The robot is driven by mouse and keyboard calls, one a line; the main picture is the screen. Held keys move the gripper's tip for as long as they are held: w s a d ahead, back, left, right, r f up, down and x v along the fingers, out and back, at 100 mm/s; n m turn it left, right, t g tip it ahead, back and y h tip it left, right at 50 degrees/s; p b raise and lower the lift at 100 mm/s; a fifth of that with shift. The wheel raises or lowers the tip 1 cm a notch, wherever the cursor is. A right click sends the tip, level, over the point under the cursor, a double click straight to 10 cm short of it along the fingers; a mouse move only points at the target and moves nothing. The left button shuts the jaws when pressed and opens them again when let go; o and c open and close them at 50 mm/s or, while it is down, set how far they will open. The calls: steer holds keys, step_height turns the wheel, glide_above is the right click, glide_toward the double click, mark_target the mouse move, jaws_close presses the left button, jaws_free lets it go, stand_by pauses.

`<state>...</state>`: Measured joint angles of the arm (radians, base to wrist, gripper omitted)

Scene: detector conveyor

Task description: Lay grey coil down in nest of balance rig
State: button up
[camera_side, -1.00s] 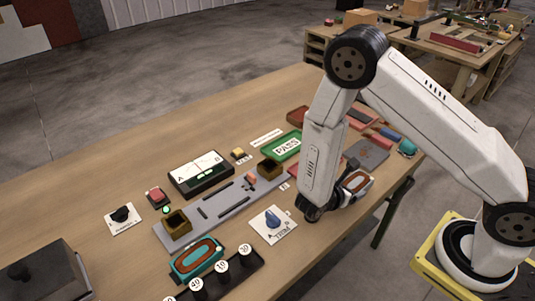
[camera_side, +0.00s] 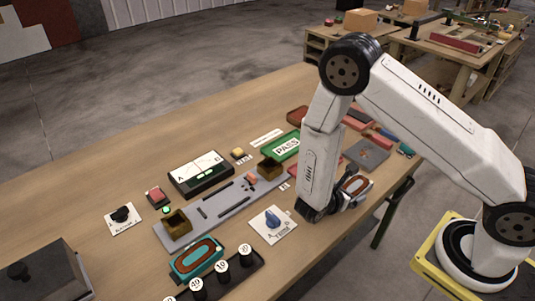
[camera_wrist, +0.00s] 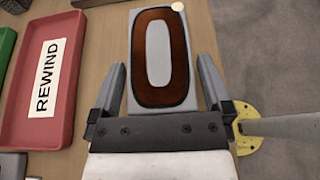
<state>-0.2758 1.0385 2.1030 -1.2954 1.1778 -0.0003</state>
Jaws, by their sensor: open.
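The grey coil (camera_wrist: 158,55), a grey block with a brown oval winding, lies at the table's near right edge; it also shows in the side view (camera_side: 355,186). My gripper (camera_wrist: 161,72) is open, with one finger on each side of the coil's near part. The side view shows my gripper (camera_side: 345,198) low at the coil, partly hidden by my arm; contact with the coil is unclear. The balance rig seems to be the long grey base (camera_side: 222,208) with a brown open box (camera_side: 176,224) at its near end and another (camera_side: 270,167) at its far end.
A teal coil (camera_side: 197,258) lies before the rig, beside a rack of numbered black weights (camera_side: 222,268). A TERM dial plate (camera_side: 272,224) sits between rig and gripper. A red REWIND tray (camera_wrist: 66,85) is left of the grey coil. A green PASS tray (camera_side: 285,147) lies behind.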

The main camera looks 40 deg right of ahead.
steer(key=shift+v, duration=6.05)
steer(key=shift+d, duration=0.15)
steer(key=shift+s+d+r+m+g+y, duration=0.2)
steer(key=shift+s+m+g+y, duration=0.1)
steer(key=shift+m+g+y, duration=0.2)
steer(key=shift+s+d+r+m+g+y, duration=0.2)
steer(key=shift+s+r+m+g+y, duration=0.15)
steer(key=shift+m, duration=0.25)
steer(key=m+y, duration=0.1)
steer(key=s+m+g+y, duration=0.1)
steer(key=shift+d+r+m+y, duration=0.25)
steer(key=shift+d+r+m, duration=0.05)
steer(key=shift+r, duration=0.1)
steer(key=shift+s+r+m+y, duration=0.3)
steer(key=shift+s+m+y, duration=0.05)
steer(key=shift+m+y, duration=0.35)
step_height(320, 180, up, 8)
steer(key=d+m+t+y, duration=0.1)
steer(key=m+t+y, duration=0.4)
steer(key=m, duration=0.6)
steer(key=y, duration=0.2)
steer(key=shift+w+d+f+m+y, duration=0.15)
steer(key=shift+w+d+m+y, duration=0.2)
steer(key=shift+w+m+y, duration=0.05)
